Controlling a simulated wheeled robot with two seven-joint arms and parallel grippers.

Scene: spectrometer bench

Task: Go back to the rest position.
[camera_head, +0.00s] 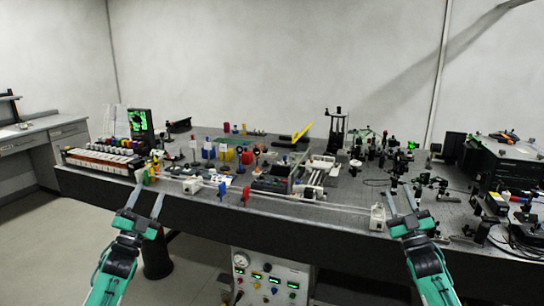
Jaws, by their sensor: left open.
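My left gripper (148,194) is at the lower left, in front of the bench's front edge in the picture. Its two fingers point up and away, spread apart with nothing seen between them. My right gripper (399,193) is at the lower right, in line with the front edge of the bench. Its fingers also stand apart and look empty. A small white block (377,218) shows just left of its left finger; I cannot tell whether they touch. The dark optical bench (325,228) stretches across the view beyond both grippers.
A long thin white rail (300,202) runs along the bench front. A rack of coloured-top items (104,160) stands at the left, optical mounts (394,165) and a black instrument box (497,163) at the right. A control panel (270,279) sits below. Floor at left is clear.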

